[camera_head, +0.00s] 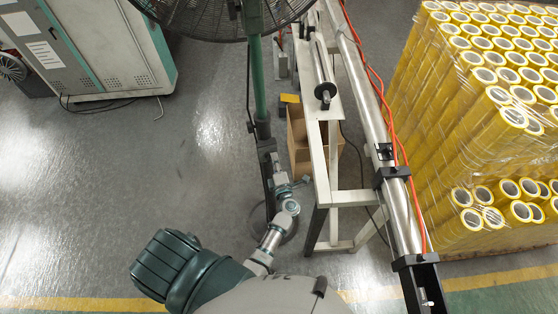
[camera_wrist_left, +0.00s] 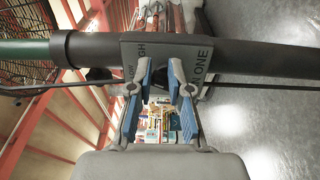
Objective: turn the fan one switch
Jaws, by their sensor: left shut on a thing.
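The fan (camera_head: 215,12) stands at the top of the head view on a green pole (camera_head: 258,80) with a dark lower part. In the left wrist view the pole (camera_wrist_left: 250,62) runs across the picture, with a dark grey switch box (camera_wrist_left: 195,50) on it lettered "ONE" and "HIGH". My left gripper (camera_head: 268,152) is at the lower pole, and its blue-padded fingers (camera_wrist_left: 161,72) are at the face of the box. They are shut on the fan switch, whose knob is mostly hidden between them. My right gripper is not in view.
A pale machine frame (camera_head: 318,130) with a long metal roller (camera_head: 372,120) stands right of the pole. A cardboard box (camera_head: 299,135) sits beside it. Stacked yellow tape rolls (camera_head: 460,120) fill the right. A cabinet (camera_head: 95,45) stands at upper left; the floor between is clear.

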